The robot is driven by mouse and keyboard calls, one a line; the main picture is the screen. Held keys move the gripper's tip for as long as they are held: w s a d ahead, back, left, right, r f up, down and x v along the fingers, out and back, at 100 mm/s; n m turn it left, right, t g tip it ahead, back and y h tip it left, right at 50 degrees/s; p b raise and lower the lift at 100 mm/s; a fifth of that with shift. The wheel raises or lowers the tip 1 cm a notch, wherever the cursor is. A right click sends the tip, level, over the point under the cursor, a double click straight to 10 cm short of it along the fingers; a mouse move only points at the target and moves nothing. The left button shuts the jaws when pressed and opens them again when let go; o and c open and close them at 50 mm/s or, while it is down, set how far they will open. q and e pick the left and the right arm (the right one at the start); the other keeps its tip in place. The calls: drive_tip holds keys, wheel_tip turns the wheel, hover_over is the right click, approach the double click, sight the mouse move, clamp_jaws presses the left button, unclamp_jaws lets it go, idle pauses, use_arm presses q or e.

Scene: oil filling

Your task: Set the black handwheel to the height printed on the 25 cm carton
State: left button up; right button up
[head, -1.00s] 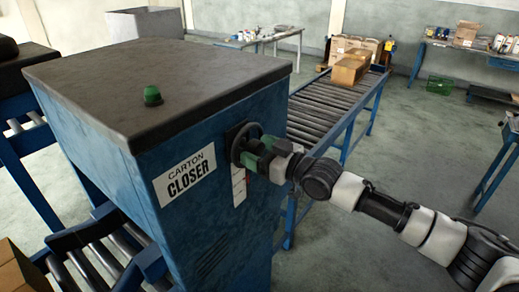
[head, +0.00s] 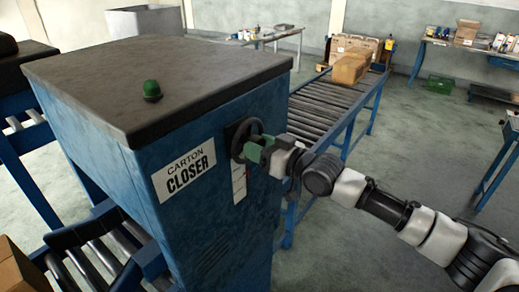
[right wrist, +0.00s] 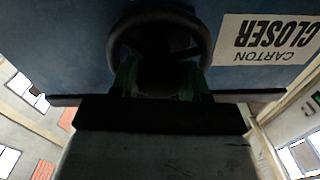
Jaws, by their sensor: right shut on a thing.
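The black handwheel (head: 241,139) is on the side of the blue carton closer (head: 225,190), right of its white label. My right gripper (head: 257,150), with green fingers, is at the wheel's right edge and shut on its rim. In the right wrist view the handwheel (right wrist: 160,35) fills the top middle, with the green fingers (right wrist: 160,78) at its near rim. A white scale strip (head: 239,184) runs down below the wheel; its marks are too small to read. A carton (head: 14,268) stands at the lower left; no print is readable on it. My left gripper is not in view.
A green button (head: 152,90) sits on the closer's dark top. A roller conveyor (head: 325,110) with cartons (head: 350,68) on it runs behind. Workbenches (head: 470,45) stand at the back right.

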drive_tip(key=m, duration=0.3)
drive_tip(key=shift+b, duration=0.35)
drive_tip(key=m, duration=0.2)
drive_tip(key=shift+m, duration=0.4)
drive_tip(key=m+p, duration=0.1)
drive_tip(key=m, duration=0.3)
drive_tip(key=shift+s+a+r+p, duration=0.1)
drive_tip(key=shift+r+p, duration=0.05)
drive_tip(key=shift+p, duration=0.25)
drive_tip(key=shift+m+p, duration=0.75)
drive_tip(key=shift+m, duration=0.95)
drive_tip(key=o, duration=0.9)
